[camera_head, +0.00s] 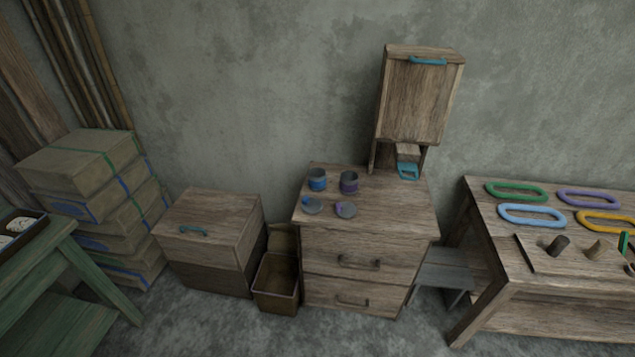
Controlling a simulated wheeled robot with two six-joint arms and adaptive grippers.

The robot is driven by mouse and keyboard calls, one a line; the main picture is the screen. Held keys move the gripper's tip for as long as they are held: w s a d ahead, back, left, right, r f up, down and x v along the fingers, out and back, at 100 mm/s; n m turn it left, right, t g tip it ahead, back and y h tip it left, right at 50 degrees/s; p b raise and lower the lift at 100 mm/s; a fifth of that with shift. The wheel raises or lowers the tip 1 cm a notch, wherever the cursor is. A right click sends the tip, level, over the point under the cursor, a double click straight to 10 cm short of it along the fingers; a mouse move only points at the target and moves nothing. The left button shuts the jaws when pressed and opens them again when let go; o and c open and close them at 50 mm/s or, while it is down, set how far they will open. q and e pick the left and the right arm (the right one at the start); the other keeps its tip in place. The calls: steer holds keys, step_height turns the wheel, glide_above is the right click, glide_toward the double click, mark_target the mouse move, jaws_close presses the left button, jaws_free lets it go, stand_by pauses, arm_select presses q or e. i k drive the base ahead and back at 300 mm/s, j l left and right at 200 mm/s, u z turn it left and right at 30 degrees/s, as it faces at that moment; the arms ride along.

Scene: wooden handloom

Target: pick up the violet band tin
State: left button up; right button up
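The violet band tin (349,182) is a small dark round tin with a violet band. It stands upright and looks open on top, on the wooden drawer cabinet (407,213). A similar tin with a blue band (317,180) stands just to its left, with a small gap between them. In front of the tins lie two flat round lids, one with a blue mark (313,206) and one with a violet mark (346,210). Neither of my grippers shows in the head view.
A tall wooden box (415,100) with a blue handle stands behind the tins to the right. A wooden chest (210,235) and an open bin (276,280) are left of the cabinet. A table (487,250) with coloured rings is at right. The cabinet top's front right is clear.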

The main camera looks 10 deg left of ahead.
mark_target(349, 183)
steer(key=i+j, duration=0.15)
steer(key=j, duration=0.25)
steer(key=i+j, duration=0.15)
steer(key=j, duration=0.25)
steer(key=i+j+z, duration=0.1)
steer(key=j, duration=0.25)
steer(key=i+j, duration=0.15)
steer(key=j, duration=0.25)
steer(key=i+j, duration=0.15)
steer(key=j, duration=0.25)
steer(key=i+j, duration=0.1)
steer(key=j, duration=0.3)
steer(key=i+j+z, duration=0.1)
steer(key=j, duration=0.3)
steer(key=i+j, duration=0.15)
steer(key=j, duration=0.3)
